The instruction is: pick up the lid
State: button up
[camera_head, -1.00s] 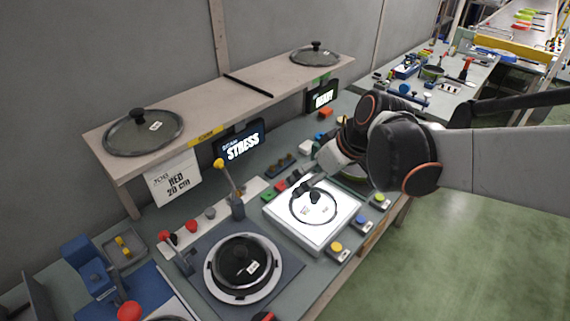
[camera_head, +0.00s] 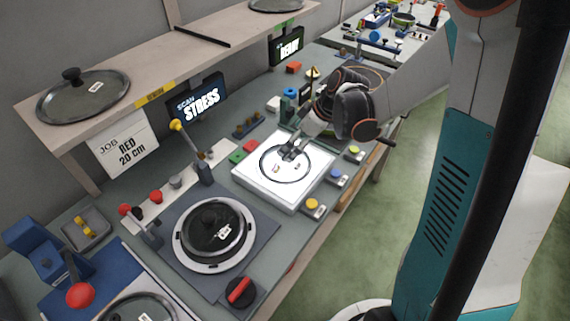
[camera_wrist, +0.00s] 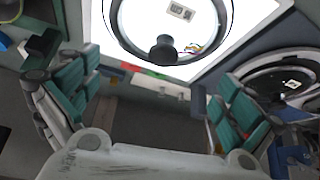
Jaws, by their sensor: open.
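A clear glass lid (camera_head: 284,174) with a dark rim lies on a brightly lit white box (camera_head: 262,196). My gripper (camera_head: 291,152) is over this lid, and its fingers hide the knob in the head view. In the wrist view the lid (camera_wrist: 185,22) shows at the top, with its dark knob (camera_wrist: 163,48) and a small printed label. My gripper (camera_wrist: 160,72) is open there, its teal finger pads wide apart and nothing between them. The knob lies beyond the fingertips. I cannot tell the exact height of the fingers above the lid.
Another lid (camera_head: 214,226) sits on a round station at left, and one (camera_head: 84,96) lies on the shelf (camera_head: 150,75). Coloured buttons (camera_head: 333,174) line the box's front side. A yellow-topped lever (camera_head: 177,126) stands between station and screen. Green floor is clear at right.

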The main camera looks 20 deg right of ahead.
aim_at(287, 153)
jog(key=x, duration=0.2)
jog(key=b+x, duration=0.1)
jog(key=x, duration=0.1)
jog(key=b+x, duration=0.1)
jog(key=x, duration=0.1)
jog(key=shift+s+d+f, duration=0.15)
jog(key=shift+s+f, duration=0.05)
jog(key=shift+s, duration=0.15)
jog(key=shift+w+f+b, duration=0.15)
jog(key=shift+f+b, duration=0.1)
jog(key=shift+b, duration=0.05)
jog(key=c, duration=1.1)
jog(key=shift+s+r, duration=0.15)
jog(key=shift+s, duration=0.05)
jog(key=c, duration=0.8)
jog(key=shift+c, duration=0.7)
jog(key=shift+s, duration=0.1)
jog(key=shift+c, duration=0.6)
